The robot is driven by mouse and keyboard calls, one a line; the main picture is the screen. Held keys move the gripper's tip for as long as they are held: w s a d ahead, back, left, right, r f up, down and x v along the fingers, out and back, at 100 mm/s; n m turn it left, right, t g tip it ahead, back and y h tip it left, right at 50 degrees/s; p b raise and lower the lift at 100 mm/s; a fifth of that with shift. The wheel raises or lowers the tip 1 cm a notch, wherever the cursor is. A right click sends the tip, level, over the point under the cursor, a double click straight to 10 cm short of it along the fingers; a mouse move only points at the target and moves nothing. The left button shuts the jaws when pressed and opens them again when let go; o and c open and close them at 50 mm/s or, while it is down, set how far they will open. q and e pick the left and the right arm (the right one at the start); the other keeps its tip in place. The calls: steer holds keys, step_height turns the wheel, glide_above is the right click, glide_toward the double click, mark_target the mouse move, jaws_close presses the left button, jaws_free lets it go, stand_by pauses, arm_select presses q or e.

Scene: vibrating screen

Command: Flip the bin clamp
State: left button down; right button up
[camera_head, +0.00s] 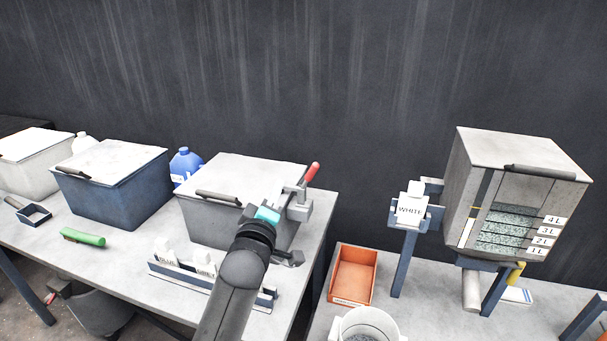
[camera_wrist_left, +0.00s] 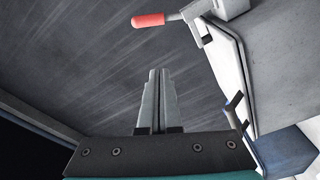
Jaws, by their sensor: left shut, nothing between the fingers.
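The bin clamp is a grey metal toggle clamp (camera_head: 300,207) with a red-tipped handle (camera_head: 313,171), mounted at the right end of the grey lidded bin (camera_head: 220,220). Its handle points up and to the right in the head view. In the left wrist view the red handle tip (camera_wrist_left: 148,20) shows at the top, with the clamp body (camera_wrist_left: 222,12) to its right. My left gripper (camera_wrist_left: 155,92) is shut and empty, its fingers apart from the handle. In the head view my left arm covers part of the bin's front, and the fingertips are hard to make out. My right gripper is not in view.
A blue bin (camera_head: 110,190) and a blue jug (camera_head: 184,165) stand left of the grey bin. A label rack (camera_head: 180,270) lies in front. To the right are an orange tray (camera_head: 353,275), a white bucket (camera_head: 367,325) and a hopper (camera_head: 515,190).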

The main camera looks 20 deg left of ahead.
arm_select(q)
steer(key=w+r+b, duration=0.1)
steer(key=w+b, duration=0.1)
steer(key=w, duration=0.9)
steer(key=shift+s+d+f, duration=0.4)
steer(key=shift+d, duration=0.3)
steer(key=shift+s+d+f, duration=0.35)
steer(key=shift+d, duration=0.3)
